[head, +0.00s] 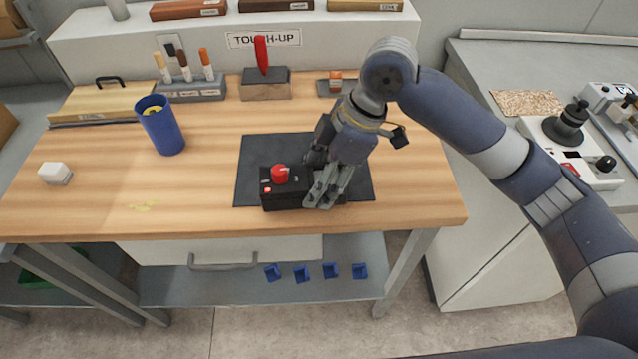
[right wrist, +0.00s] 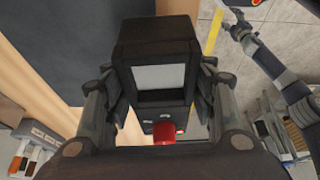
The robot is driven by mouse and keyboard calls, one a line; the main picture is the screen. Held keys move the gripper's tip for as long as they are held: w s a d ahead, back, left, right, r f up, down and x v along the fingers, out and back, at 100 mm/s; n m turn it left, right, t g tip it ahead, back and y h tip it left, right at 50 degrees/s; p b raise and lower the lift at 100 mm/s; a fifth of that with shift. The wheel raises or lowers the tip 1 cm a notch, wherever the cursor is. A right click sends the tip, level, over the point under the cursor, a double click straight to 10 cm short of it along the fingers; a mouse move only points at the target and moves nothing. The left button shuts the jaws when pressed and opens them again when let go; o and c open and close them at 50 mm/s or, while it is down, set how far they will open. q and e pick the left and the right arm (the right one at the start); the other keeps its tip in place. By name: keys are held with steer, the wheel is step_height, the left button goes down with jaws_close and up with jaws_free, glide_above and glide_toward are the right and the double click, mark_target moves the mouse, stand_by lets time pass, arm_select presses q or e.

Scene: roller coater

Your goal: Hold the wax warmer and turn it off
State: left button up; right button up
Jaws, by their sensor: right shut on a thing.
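The wax warmer (head: 285,197) is a small black box with a red knob (head: 280,174) on top and a small red light on its front. It stands on a dark mat (head: 255,150) near the table's front edge. My right gripper (head: 322,190) is shut on the warmer's right part, reaching down from above. In the right wrist view the warmer (right wrist: 160,45) fills the middle between the fingers, with a grey window in its body and the red knob below. My left gripper is outside the head view; an arm end (right wrist: 243,30) shows small at the upper right of the wrist view.
A blue cup (head: 160,125) and a white block (head: 55,173) stand left on the wooden table (head: 200,210). Behind the mat are a marker holder (head: 190,90) and a grey-brown block (head: 265,85) with a red tool. Below is a drawer (head: 220,250). The table's front left is mostly clear.

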steer(key=shift+w+d+f+p, duration=0.15)
steer(key=shift+w+f, duration=0.15)
steer(key=shift+w, duration=1)
steer(key=shift+w+a+f+p, duration=0.15)
steer(key=shift+w+f, duration=0.15)
steer(key=shift+w, duration=1)
steer(key=shift+w+d+f, duration=0.1)
steer(key=shift+w+f, duration=0.1)
steer(key=shift+w, duration=0.6)
steer(key=shift+w+d+f, duration=0.1)
steer(key=shift+w+f, duration=0.15)
steer(key=shift+w, duration=0.55)
steer(key=shift+w+f, duration=0.2)
steer(key=shift+w, duration=0.6)
arm_select(q)
steer(key=shift+r, duration=0.4)
arm_select(e)
steer(key=shift+w, duration=0.15)
steer(key=shift+f, duration=0.35)
arm_select(q)
steer(key=shift+c, duration=0.5)
